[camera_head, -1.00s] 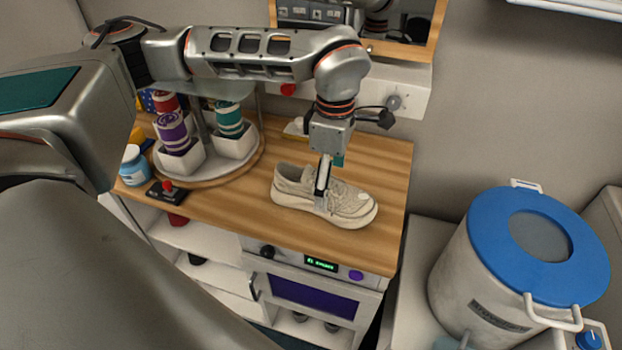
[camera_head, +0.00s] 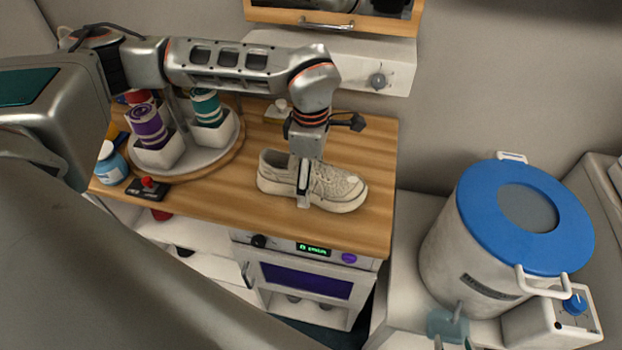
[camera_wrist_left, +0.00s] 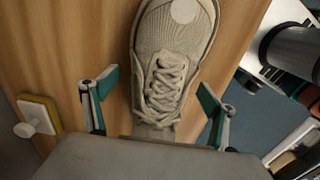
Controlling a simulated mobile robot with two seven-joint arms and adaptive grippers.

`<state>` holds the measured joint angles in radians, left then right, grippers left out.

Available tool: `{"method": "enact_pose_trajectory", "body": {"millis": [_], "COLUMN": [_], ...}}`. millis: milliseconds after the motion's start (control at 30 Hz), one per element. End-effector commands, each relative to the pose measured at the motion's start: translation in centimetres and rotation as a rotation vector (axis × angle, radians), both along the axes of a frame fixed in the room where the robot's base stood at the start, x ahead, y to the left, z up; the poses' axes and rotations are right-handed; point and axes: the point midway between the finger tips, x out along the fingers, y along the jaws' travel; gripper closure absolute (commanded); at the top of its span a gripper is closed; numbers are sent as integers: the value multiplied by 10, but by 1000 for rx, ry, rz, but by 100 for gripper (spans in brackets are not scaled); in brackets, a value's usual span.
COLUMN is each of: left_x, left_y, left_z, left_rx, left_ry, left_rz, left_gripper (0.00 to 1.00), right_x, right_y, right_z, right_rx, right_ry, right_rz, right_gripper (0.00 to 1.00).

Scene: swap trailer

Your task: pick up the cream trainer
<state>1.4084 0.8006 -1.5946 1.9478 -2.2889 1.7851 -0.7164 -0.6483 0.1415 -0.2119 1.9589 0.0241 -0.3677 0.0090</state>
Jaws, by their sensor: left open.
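The cream trainer (camera_head: 335,187) stands upright on the wooden worktop, toe to the right in the head view. My left gripper (camera_head: 303,190) points down over its middle, with one finger in front of its near side. In the left wrist view the trainer (camera_wrist_left: 170,75) lies between the two open fingers of my left gripper (camera_wrist_left: 155,97), laces towards the palm. Gaps show on both sides there. The far finger is hidden in the head view. Small grey-green tips at the bottom edge may be my right gripper (camera_head: 453,343); their opening is unclear.
A round stand (camera_head: 205,160) with rolled items in white cups is left of the trainer. A blue jar (camera_head: 111,165) and a red-knobbed box (camera_head: 148,189) are further left. A blue-lidded drum (camera_head: 475,255) stands right. The worktop right of the toe is clear.

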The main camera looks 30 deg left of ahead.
Motion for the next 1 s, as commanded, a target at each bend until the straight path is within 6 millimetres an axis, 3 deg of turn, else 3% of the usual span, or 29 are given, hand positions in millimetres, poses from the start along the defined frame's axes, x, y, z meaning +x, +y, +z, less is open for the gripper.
{"method": "enact_pose_trajectory", "body": {"millis": [300,367,500,1000], "left_x": [0,0,0,1], "left_y": [0,0,0,0], "left_z": [-7,-7,-7,4], "left_rx": [0,0,0,0], "left_ry": [0,0,1,-2], "left_rz": [0,0,0,-1], "left_gripper": [15,28,63,63], "right_x": [1,1,1,1], "right_y": [0,0,1,1], "right_z": [2,2,3,2], "right_rx": [1,1,2,4], "right_ry": [-3,-4,-5,-4], "right_rz": [0,0,0,-1], "right_gripper": [60,60,60,60]}}
